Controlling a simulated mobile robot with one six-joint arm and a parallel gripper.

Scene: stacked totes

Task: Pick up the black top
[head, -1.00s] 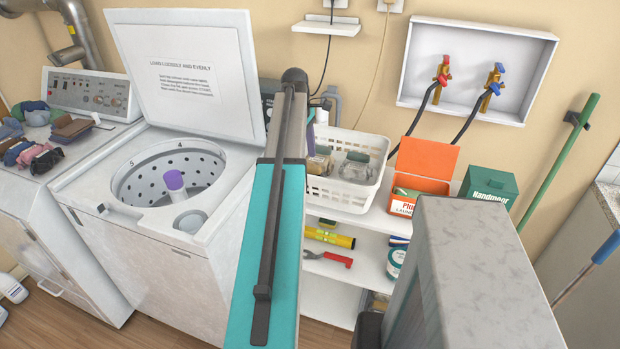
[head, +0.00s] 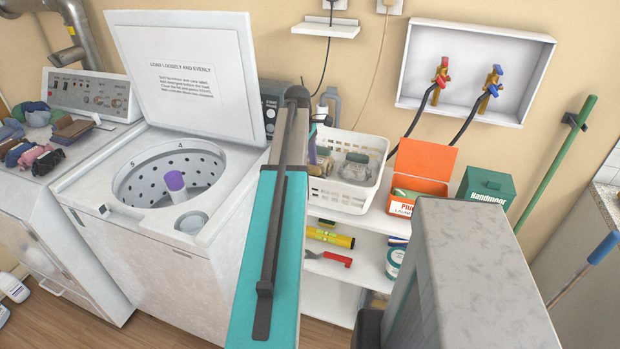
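Several small rolled or folded garments lie on top of the white dryer (head: 18,205) at the far left of the head view. A black piece (head: 47,163), which looks like the black top, is at the front of the group, touching a pink piece (head: 48,150). It is small here, so its exact shape is hard to tell. My gripper does not show in this view. A teal and grey part with a dark rail, seemingly my own arm or column, rises through the middle and lies well to the right of the garments.
An open-lidded top-load washer (head: 180,275) stands right of the dryer. A white basket (head: 337,190), an orange box (head: 420,165) and a green Handmoor tin (head: 488,186) sit on a white shelf. A green pole (head: 560,160) leans at the right wall.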

